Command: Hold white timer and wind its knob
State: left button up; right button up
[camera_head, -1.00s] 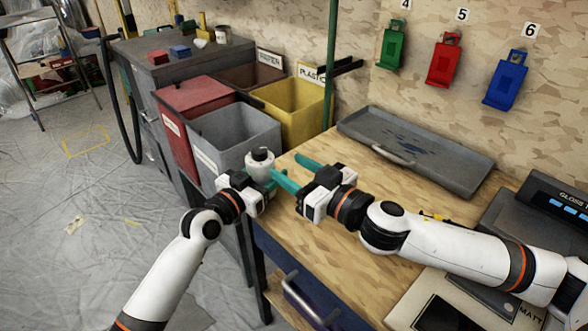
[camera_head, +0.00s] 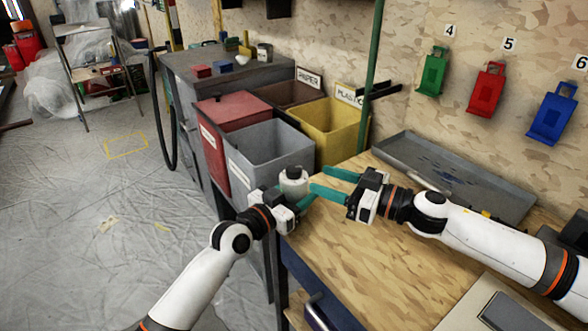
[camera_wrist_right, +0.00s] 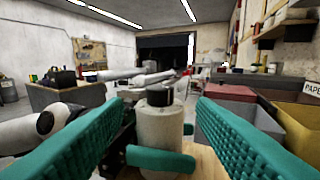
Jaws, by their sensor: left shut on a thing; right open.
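The white timer (camera_head: 293,184) is a pale cylinder with a dark knob (camera_head: 293,172) on top. It is upright at the left end of the wooden bench. My left gripper (camera_head: 300,200) is shut on the timer's body, its green fingers partly hidden behind it. In the right wrist view the timer (camera_wrist_right: 160,135) and its black knob (camera_wrist_right: 160,97) stand between the green fingers of my right gripper (camera_wrist_right: 162,125). The right gripper is open, its fingertips pointing at the timer in the head view (camera_head: 322,182). I cannot tell whether they touch it.
The wooden bench top (camera_head: 345,250) is mostly clear in front of my right arm. A grey tray (camera_head: 480,190) lies along the wall. Grey (camera_head: 270,165), red (camera_head: 225,115) and yellow (camera_head: 330,125) bins stand behind the timer. Green, red and blue holders hang on the wall.

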aim_at(300, 173)
jog(key=x, duration=0.8)
jog(key=shift+a+f, duration=0.1)
jog(key=shift+a, duration=0.05)
jog(key=c, duration=1)
jog(key=shift+m+t+h, duration=1.5)
jog(key=shift+m+t, duration=0.1)
jog(key=shift+t, duration=0.4)
jog(key=shift+w, duration=0.1)
jog(key=o, duration=1)
